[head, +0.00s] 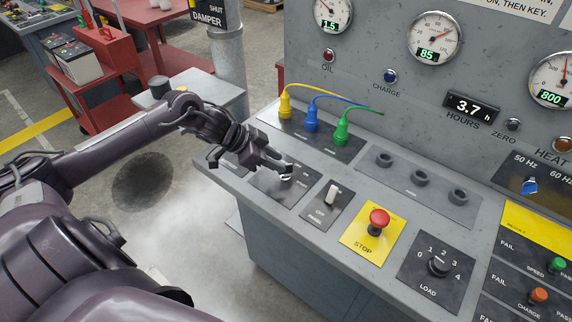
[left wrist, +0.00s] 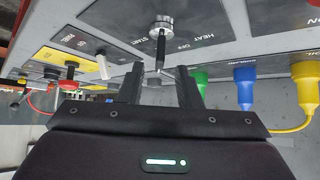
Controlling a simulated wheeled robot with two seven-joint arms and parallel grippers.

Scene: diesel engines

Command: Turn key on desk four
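The key switch (left wrist: 161,27) shows in the left wrist view as a round metal barrel on a dark plate lettered HEAT, OFF and START. A thin dark key (left wrist: 158,62) stands out from it. My left gripper (left wrist: 159,88) has its two fingers apart, one on each side of the key's line, with clear gaps to it. In the head view my left gripper (head: 286,170) is over the dark key plate (head: 285,195) at the desk's left part and partly hides the switch. My right gripper is in neither view.
The grey desk (head: 384,226) also carries green, blue and yellow plugs (head: 311,120) with cables, a white toggle (head: 332,193), a red STOP button (head: 379,219) and a LOAD knob (head: 439,263). A gauge panel (head: 374,80) rises behind. Floor is open at left.

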